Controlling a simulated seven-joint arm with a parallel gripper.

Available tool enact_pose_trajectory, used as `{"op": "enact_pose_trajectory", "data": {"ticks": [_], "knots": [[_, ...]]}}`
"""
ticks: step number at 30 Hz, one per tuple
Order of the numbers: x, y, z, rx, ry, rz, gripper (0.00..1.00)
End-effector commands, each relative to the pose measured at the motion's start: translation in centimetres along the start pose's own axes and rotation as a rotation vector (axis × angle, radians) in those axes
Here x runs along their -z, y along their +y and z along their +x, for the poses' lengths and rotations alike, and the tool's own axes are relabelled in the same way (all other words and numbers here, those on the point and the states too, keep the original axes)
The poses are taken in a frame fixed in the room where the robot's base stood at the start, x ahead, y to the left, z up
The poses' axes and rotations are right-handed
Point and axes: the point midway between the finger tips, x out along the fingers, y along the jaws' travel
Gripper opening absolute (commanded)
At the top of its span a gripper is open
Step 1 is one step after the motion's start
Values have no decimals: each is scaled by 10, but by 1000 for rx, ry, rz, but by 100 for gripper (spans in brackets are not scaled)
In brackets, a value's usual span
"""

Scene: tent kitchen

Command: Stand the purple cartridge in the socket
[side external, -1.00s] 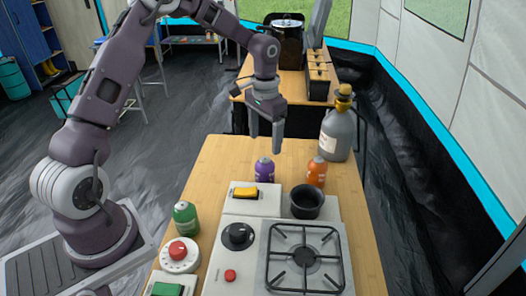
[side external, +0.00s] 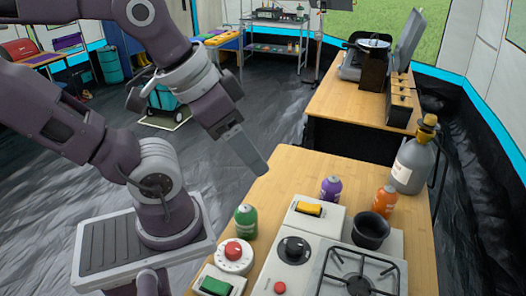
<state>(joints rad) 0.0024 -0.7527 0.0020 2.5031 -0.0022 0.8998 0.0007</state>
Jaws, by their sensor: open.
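The purple cartridge (side external: 330,189) stands upright on the wooden table (side external: 284,166), behind the white block with the yellow switch. A dark round open-topped cup (side external: 371,230), which looks like the socket, sits on the stove unit to its front right. I see nothing standing up out of it, but its bottom is hidden. My gripper (side external: 254,166) is open and empty, above the left back part of the table, to the left of the purple cartridge and apart from it. Its fingers overlap in this view.
An orange cartridge (side external: 384,201) and a grey gas bottle (side external: 413,162) stand to the right of the purple one. A green cartridge (side external: 245,221) stands at the left edge. A yellow switch (side external: 308,208), black knob (side external: 294,250) and burner (side external: 360,278) fill the front.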

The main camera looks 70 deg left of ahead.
Motion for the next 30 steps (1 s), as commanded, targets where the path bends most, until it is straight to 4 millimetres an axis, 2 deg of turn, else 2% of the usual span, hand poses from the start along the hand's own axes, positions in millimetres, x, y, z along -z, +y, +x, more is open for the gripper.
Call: {"op": "enact_pose_trajectory", "data": {"ticks": [11, 14, 16, 18, 20, 21, 23, 24, 27, 30], "knots": [[4, 0, 0, 1, -6, -19, 65], [31, -3, 7, 0, -54, -172, 65], [66, -8, 23, 8, -113, -382, 65], [103, -17, 51, 37, -174, -626, 65], [130, -27, 82, 75, -221, -834, 65], [145, -35, 107, 109, -249, -972, 65], [163, -49, 148, 169, -287, -1174, 65], [170, -58, 177, 214, -304, -1298, 65], [176, -79, 242, 325, -331, -1563, 65], [171, -94, 289, 410, -335, -1737, 65]]}}
